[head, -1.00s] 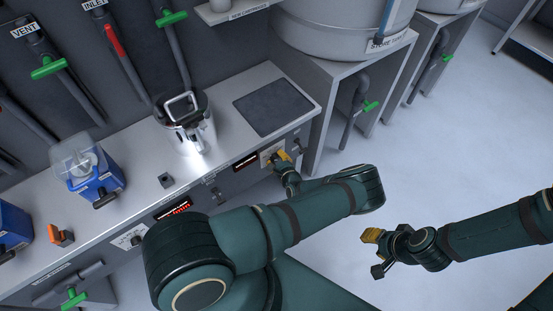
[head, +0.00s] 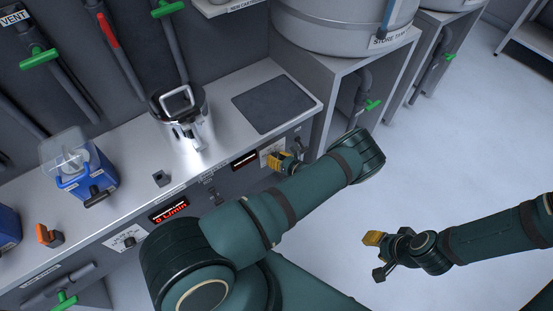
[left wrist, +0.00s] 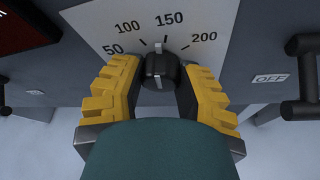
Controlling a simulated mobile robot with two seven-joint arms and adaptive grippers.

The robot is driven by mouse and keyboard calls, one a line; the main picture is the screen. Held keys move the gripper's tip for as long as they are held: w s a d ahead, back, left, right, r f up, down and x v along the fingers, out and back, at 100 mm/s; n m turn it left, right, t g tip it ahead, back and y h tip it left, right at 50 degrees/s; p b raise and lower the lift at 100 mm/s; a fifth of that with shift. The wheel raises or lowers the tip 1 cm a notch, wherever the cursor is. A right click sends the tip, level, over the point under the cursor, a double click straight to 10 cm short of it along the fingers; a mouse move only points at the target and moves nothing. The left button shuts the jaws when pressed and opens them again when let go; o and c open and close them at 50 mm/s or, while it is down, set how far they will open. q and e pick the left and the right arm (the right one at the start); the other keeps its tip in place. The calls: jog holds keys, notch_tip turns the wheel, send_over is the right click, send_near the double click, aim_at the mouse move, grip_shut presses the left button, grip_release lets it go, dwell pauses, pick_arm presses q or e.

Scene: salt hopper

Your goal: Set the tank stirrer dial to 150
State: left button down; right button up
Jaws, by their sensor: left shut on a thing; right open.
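The stirrer dial (left wrist: 157,70) is a black knob with a white pointer line on a white plate (left wrist: 110,18) marked 50, 100, 150 and 200. In the left wrist view the pointer stands nearly straight up, between the 100 and 150 marks and closer to 150. My left gripper (left wrist: 158,72) has yellow fingers on both sides of the knob and is shut on it. In the head view my left gripper (head: 283,163) is at the counter's front panel and mostly covers the dial. My right gripper (head: 376,255) is open and empty over the floor.
A black handle (left wrist: 303,80) beside an OFF label is right of the dial. A metal jug (head: 182,115) and blue device (head: 88,175) stand on the counter. Floor at right is clear.

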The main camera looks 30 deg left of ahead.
pick_arm(q)
jog(key=shift+a+m+g+y, duration=0.1)
jog(key=shift+m+g+y, duration=0.35)
jog(key=shift+m, duration=0.35)
jog(key=c, duration=0.6)
grip_release()
jog(key=v, duration=1.2)
jog(key=shift+s, duration=0.1)
